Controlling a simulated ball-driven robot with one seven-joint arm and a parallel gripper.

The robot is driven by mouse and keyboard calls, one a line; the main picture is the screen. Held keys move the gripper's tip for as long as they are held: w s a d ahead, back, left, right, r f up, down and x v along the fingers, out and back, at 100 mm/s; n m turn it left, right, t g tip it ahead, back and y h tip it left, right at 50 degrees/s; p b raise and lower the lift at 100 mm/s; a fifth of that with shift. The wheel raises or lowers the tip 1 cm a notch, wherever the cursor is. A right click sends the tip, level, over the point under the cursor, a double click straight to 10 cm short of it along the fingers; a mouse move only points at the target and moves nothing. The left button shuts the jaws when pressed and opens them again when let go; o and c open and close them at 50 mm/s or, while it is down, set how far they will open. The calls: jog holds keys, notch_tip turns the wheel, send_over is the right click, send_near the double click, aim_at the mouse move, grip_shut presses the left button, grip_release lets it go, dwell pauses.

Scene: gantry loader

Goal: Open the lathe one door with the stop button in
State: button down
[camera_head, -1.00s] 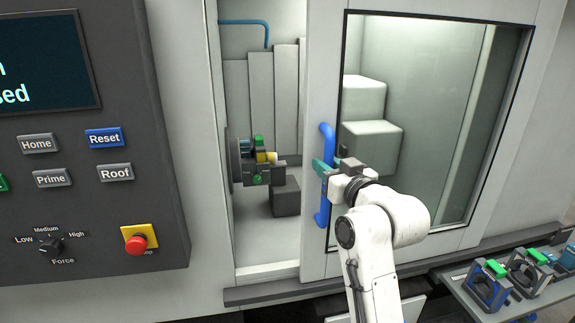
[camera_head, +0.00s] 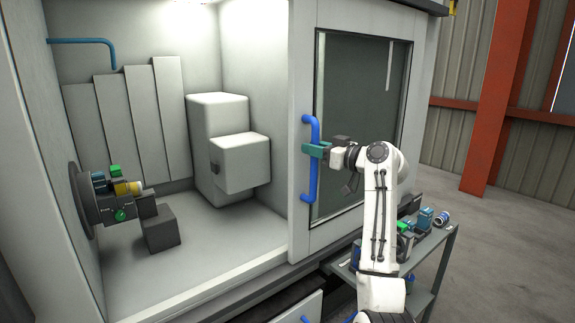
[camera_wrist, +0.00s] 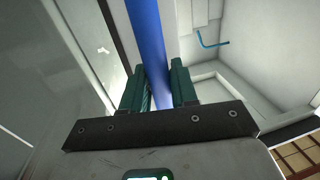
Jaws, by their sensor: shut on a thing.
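The lathe door (camera_head: 302,70) is a light grey sliding panel with a dark-framed window, in the right half of the head view. It stands well to the right, leaving a wide opening on its left. My gripper (camera_head: 317,150) is shut on the blue upright door handle (camera_head: 313,185), about midway along it. In the wrist view, the green fingers (camera_wrist: 160,85) lie on both sides of the blue handle (camera_wrist: 146,30). The stop button is outside both current views.
Inside the lathe are the chuck (camera_head: 85,200) with a yellow-ended part (camera_head: 128,188), a dark block (camera_head: 160,230) and pale blocks (camera_head: 218,120). A grey cart (camera_head: 440,245) with several items stands right of my arm. Floor beyond is open; a red post (camera_head: 497,95) stands there.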

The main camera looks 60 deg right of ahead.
jog(key=s+d+b, duration=0.1)
jog(key=s+d, duration=0.1)
jog(key=d, duration=0.4)
jog(key=shift+d, duration=0.15)
jog(key=c, duration=1)
grip_release()
jog(key=s+b, duration=0.1)
jog(key=s, duration=0.2)
jog(key=s+a, duration=0.1)
jog(key=s, duration=0.3)
jog(key=s+b, duration=0.1)
jog(key=s, duration=0.2)
jog(key=shift+s+a+b, duration=0.2)
jog(key=shift+s+b, duration=0.1)
jog(key=shift+b, duration=0.05)
